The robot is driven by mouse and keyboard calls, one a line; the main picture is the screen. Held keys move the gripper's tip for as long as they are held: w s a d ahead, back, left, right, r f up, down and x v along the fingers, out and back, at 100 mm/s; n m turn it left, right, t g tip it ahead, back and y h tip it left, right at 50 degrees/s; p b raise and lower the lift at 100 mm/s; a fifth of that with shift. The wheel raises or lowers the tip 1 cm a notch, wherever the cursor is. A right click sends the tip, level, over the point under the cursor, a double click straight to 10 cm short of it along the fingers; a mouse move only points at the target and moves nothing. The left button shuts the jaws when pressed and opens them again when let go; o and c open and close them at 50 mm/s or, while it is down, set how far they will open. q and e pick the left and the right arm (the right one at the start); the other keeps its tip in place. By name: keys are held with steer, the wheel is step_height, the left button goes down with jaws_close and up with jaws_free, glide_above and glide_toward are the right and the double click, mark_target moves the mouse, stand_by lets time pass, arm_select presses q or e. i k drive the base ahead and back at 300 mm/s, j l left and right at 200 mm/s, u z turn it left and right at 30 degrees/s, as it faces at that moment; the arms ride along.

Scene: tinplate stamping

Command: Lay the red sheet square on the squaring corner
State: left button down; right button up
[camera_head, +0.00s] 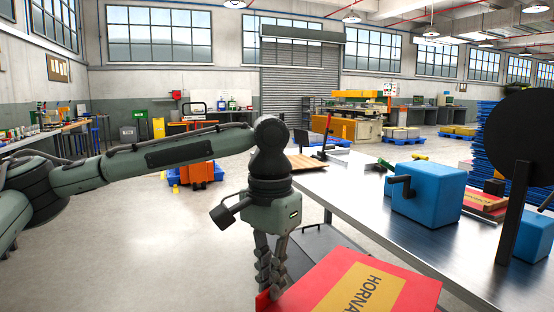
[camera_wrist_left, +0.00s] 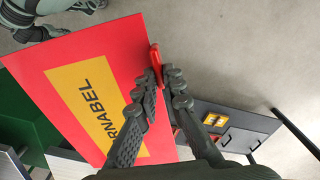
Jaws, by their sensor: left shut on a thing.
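The red sheet (camera_head: 405,285) has a yellow panel with dark lettering and shows at the bottom of the head view, cut off by the frame. My left gripper (camera_head: 270,295) points down at its left edge. In the left wrist view, the gripper (camera_wrist_left: 157,82) is shut on the edge of the red sheet (camera_wrist_left: 125,45), by a raised red lip. The sheet is tilted in that view and reaches away to the left. It appears held clear of the floor. I cannot make out the squaring corner for certain. My right gripper is not in view.
The metal worktable (camera_head: 350,190) runs along the right. On it are a blue box with a black handle (camera_head: 427,190), a wooden board (camera_head: 307,162) and a red-and-yellow stack (camera_head: 487,203). A black disc on a post (camera_head: 520,120) stands at the right. Open floor (camera_head: 130,245) lies left.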

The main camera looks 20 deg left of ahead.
mark_target(352, 159)
steer(key=i+j+u, duration=0.1)
steer(key=u, duration=1.35)
steer(key=i+l, duration=0.1)
steer(key=i, duration=0.35)
steer(key=i+l, duration=0.15)
steer(key=i, duration=0.3)
steer(key=i+l, duration=0.1)
steer(key=i, duration=4.8)
steer(key=i+z, duration=0.15)
steer(key=i, duration=0.3)
steer(key=i+j+z, duration=0.2)
steer(key=i, duration=0.2)
steer(key=i+j+z, duration=0.15)
steer(key=i, duration=0.3)
steer(key=i+l+z, duration=0.1)
steer(key=i+z, duration=0.15)
steer(key=z, duration=0.2)
steer(key=i+z, duration=0.2)
steer(key=z, duration=0.25)
steer(key=i+z, duration=0.25)
steer(key=z, duration=0.25)
steer(key=i+l+z, duration=0.15)
steer(key=i+z, duration=0.85)
